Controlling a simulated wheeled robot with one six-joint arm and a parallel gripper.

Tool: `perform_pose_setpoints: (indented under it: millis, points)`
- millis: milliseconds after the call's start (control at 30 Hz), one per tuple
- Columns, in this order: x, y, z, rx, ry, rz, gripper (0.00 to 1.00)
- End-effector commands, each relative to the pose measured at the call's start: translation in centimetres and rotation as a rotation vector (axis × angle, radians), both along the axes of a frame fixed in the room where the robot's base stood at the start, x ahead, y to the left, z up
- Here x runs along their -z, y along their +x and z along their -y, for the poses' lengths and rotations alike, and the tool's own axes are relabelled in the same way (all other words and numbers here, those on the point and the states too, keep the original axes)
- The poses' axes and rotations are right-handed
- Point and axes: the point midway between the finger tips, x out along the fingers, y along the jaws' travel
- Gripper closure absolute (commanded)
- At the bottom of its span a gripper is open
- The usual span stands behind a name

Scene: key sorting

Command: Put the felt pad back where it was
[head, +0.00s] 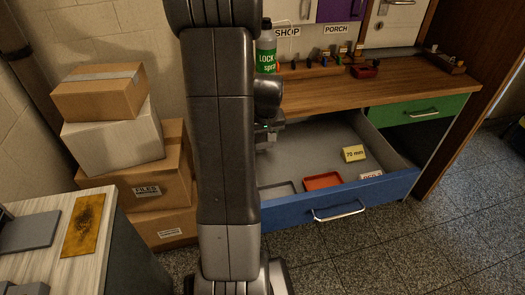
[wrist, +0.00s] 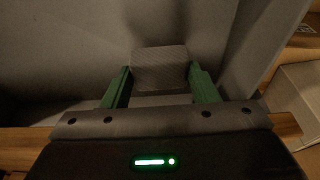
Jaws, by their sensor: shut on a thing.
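In the wrist view, the two green fingers of my gripper (wrist: 160,88) are shut on a grey, finely textured block-like piece, which I take to be the felt pad (wrist: 160,68). Grey surfaces of the drawer lie behind it. In the head view, my gripper (head: 265,142) is partly hidden behind my arm, over the left part of the open blue drawer (head: 345,207). The held pad cannot be made out clearly there. The drawer floor (head: 315,155) is grey.
The drawer holds a red tray (head: 322,181), a grey tray (head: 277,190), a yellow "70 mm" block (head: 354,153) and a white-labelled piece (head: 371,175). A wooden worktop (head: 400,90) overhangs the drawer's back. Cardboard boxes (head: 150,185) and a side table (head: 60,265) stand left.

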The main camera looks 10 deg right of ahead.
Motion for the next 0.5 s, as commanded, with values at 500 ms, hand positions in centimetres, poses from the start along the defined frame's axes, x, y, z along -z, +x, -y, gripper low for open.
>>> perform_pose_setpoints:
  millis: [500]
  points:
    - [5.5,0.0,0.0,0.0,0.0,0.001,0.68]
